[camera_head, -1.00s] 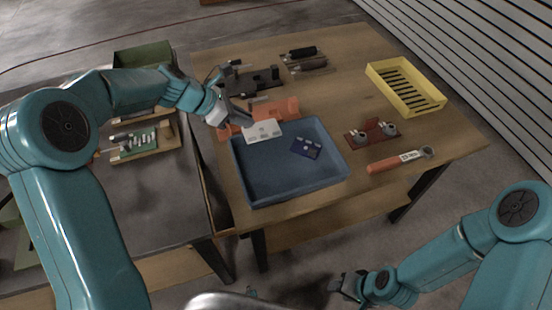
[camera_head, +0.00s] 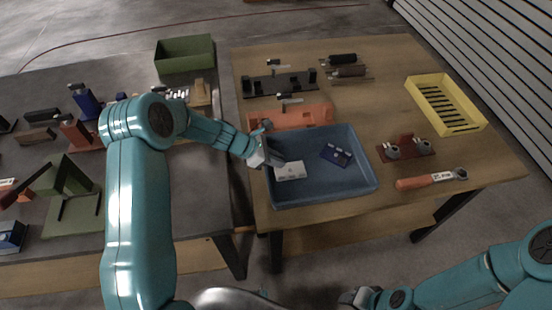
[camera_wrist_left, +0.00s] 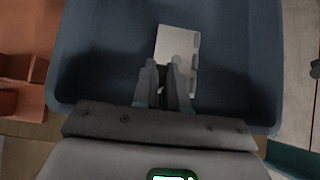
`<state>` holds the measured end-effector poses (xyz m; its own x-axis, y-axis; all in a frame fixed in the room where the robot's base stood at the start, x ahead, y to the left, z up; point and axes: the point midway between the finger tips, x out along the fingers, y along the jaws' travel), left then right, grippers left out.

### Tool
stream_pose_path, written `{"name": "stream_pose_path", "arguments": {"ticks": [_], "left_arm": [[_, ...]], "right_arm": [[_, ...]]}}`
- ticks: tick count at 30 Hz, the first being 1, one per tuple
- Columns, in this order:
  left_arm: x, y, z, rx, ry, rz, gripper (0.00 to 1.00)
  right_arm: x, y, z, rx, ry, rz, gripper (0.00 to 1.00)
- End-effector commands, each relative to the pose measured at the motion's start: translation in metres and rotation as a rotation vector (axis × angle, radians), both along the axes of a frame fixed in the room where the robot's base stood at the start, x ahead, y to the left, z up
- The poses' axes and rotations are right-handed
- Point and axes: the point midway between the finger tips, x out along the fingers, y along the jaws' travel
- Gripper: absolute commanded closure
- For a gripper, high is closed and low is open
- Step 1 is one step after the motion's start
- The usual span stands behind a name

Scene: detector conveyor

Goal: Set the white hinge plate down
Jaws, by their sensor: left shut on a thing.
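The white hinge plate (camera_head: 289,171) is inside the blue tray (camera_head: 330,194), near its left wall. It also shows in the left wrist view (camera_wrist_left: 177,45), pale and roughly rectangular with small knuckles along one edge. My left gripper (camera_head: 270,162) reaches over the tray's left wall. Its fingers (camera_wrist_left: 167,78) are shut on the plate's near edge. I cannot tell whether the plate touches the tray floor. My right gripper (camera_head: 350,298) is low at the bottom of the head view, away from the table, and its jaws are too small to read.
A dark blue card-like part (camera_head: 336,155) lies in the tray to the right of the plate. An orange block (camera_head: 290,115) stands behind the tray. A red holder (camera_head: 405,148), an orange-handled tool (camera_head: 430,179) and a yellow crate (camera_head: 446,128) are to the right.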

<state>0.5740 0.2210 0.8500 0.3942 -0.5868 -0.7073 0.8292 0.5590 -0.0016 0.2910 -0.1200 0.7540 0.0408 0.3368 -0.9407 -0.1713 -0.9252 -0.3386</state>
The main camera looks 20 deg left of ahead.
Motion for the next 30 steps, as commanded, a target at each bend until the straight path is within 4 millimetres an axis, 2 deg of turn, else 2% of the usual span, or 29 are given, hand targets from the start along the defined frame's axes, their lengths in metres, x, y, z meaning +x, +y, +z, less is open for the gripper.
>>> {"name": "stream_pose_path", "arguments": {"ticks": [8, 9, 11, 19, 23, 30], "left_arm": [[0.000, 0.000, -0.004, -0.001, -0.001, 0.000, 1.00], [0.000, 0.000, -0.002, 0.000, 0.000, 0.000, 0.78], [0.000, 0.000, -0.002, 0.000, 0.000, 0.000, 0.62], [0.000, 0.000, -0.001, 0.000, 0.000, 0.000, 0.62], [-0.002, 0.005, 0.006, 0.000, -0.002, 0.002, 0.62], [-0.023, 0.037, 0.043, 0.002, -0.004, 0.004, 0.62]], "right_arm": [[0.000, 0.000, -0.005, 0.000, 0.000, 0.000, 0.57], [0.000, 0.000, -0.003, 0.000, 0.000, 0.000, 0.57], [0.000, 0.000, -0.003, 0.000, 0.000, 0.000, 0.57], [0.000, 0.000, -0.002, 0.000, 0.000, 0.000, 0.57], [0.000, 0.000, 0.000, 0.000, 0.000, 0.000, 0.57], [0.000, 0.000, -0.005, 0.000, 0.000, 0.000, 0.57]]}}
